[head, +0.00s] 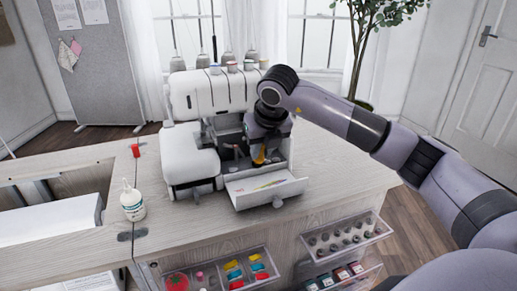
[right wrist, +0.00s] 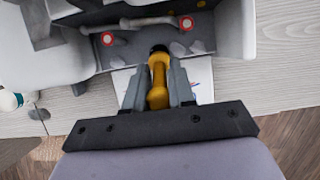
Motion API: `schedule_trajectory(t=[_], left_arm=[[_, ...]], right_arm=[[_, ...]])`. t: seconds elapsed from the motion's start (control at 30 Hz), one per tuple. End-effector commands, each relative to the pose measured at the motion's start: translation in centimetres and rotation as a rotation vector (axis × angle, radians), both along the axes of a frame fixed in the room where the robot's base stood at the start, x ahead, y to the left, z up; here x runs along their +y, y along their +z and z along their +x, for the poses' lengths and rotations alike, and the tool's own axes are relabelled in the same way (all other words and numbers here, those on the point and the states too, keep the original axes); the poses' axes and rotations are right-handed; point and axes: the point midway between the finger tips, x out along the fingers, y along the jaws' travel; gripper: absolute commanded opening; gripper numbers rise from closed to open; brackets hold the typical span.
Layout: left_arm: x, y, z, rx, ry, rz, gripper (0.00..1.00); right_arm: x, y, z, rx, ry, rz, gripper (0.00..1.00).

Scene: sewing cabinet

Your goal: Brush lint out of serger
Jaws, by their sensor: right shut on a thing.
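The white serger (head: 200,97) stands on the wooden cabinet top with its front cover (head: 285,191) folded down and its inside open. My right gripper (head: 260,152) is in front of the opening, shut on a brush (head: 259,158) with a yellow handle. In the right wrist view the brush (right wrist: 158,86) lies between both fingers, its dark tip pointing into the serger's lower front. Small grey lumps (right wrist: 178,49) beside the red-ringed parts may be lint. Whether the tip touches them I cannot tell. My left gripper is out of view.
A white bottle (head: 132,204) stands left of the serger, and a small red object (head: 136,150) lies behind it. Thread cones (head: 227,58) stand behind the machine. Clear trays (head: 345,237) with bobbins and notions hang on the cabinet front. The tabletop front left of the cover is clear.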

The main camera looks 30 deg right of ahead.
Motion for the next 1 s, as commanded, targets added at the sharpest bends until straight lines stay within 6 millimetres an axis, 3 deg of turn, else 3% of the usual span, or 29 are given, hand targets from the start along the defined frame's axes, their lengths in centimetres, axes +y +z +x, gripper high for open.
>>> schedule_trajectory(t=[1.0], left_arm=[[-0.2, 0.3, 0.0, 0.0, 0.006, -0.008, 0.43]], right_arm=[[1.0, 0.1, 0.2, 0.0, 0.001, -0.001, 0.0]])
